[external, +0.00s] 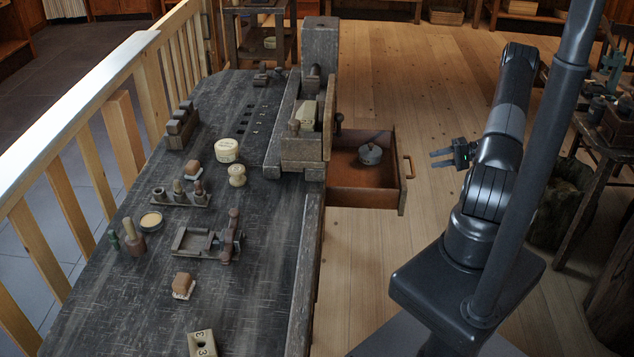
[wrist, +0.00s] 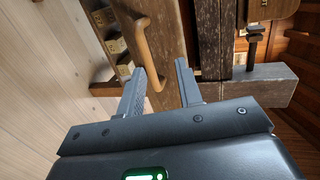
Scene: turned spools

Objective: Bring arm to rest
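My gripper (external: 440,159) is in the air to the right of the open drawer (external: 362,197), with its fingers pointing left toward it. The two fingers are spread with a gap between them, and nothing is held. In the wrist view my gripper (wrist: 160,76) shows both fingers apart. A curved wooden handle (wrist: 143,48) lies beyond them, partly behind the left finger. In the external view the drawer handle (external: 408,166) is just left of the fingertips, with a small visible gap.
The drawer is pulled out from the dark workbench (external: 245,290) and holds a grey lidded pot (external: 370,153). Several spools and blocks stand on the bench. Bare wooden floor (external: 450,70) lies behind the drawer.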

